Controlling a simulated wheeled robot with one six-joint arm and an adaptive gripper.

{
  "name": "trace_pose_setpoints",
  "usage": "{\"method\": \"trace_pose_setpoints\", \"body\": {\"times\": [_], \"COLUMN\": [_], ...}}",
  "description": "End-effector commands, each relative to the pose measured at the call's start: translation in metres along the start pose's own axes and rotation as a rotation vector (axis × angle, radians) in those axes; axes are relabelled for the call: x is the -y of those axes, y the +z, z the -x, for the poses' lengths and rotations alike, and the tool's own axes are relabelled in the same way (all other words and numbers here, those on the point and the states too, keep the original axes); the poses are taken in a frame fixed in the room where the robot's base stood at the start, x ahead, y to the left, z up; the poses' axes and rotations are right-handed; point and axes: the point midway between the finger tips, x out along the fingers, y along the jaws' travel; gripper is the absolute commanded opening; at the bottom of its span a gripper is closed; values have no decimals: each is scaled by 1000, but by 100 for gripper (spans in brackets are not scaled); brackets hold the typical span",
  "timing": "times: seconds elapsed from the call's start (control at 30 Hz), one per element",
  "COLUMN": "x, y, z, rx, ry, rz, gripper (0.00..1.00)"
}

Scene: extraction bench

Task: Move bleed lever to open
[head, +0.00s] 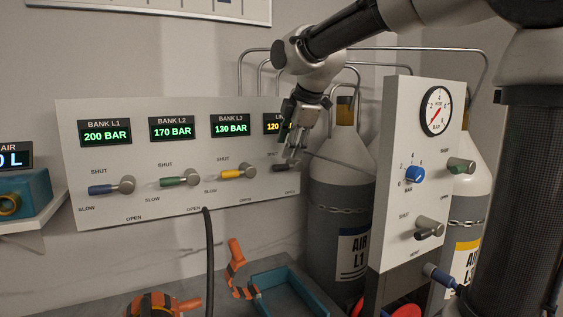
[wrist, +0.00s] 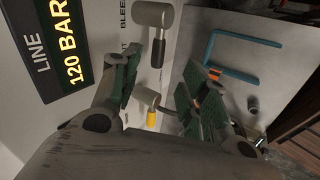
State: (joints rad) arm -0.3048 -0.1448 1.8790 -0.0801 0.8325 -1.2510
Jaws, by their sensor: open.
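The bleed lever (head: 281,168) is at the right end of the wall panel, under the LINE display. Its dark handle points left in the head view, and my gripper partly hides its hub. In the wrist view its grey hub and black handle (wrist: 157,52) show at the top, beside a partly hidden "BLEE" label. My gripper (head: 291,154) is close in front of the lever. Its green-padded fingers (wrist: 163,82) are spread in the wrist view, with the black handle beyond the gap. I cannot tell whether they touch it. An OPEN mark shows below the lever.
The yellow lever (head: 232,174), green lever (head: 181,181) and blue lever (head: 104,189) sit left on the same panel. The LINE display (wrist: 58,45) reads 120 BAR. A grey cylinder (head: 333,205) and a gauge panel (head: 395,190) stand right. A blue tray (head: 266,282) lies below.

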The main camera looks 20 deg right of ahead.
Motion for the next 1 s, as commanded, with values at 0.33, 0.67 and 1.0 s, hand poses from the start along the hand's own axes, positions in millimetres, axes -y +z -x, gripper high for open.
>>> {"method": "trace_pose_setpoints", "body": {"times": [0.33,0.67,1.0], "x": [-2,-2,-3], "y": [0,0,0], "z": [-1,-47,-78], "rx": [-1,0,-1], "ry": [10,6,10], "rz": [163,177,176], "gripper": [44,44,44]}}
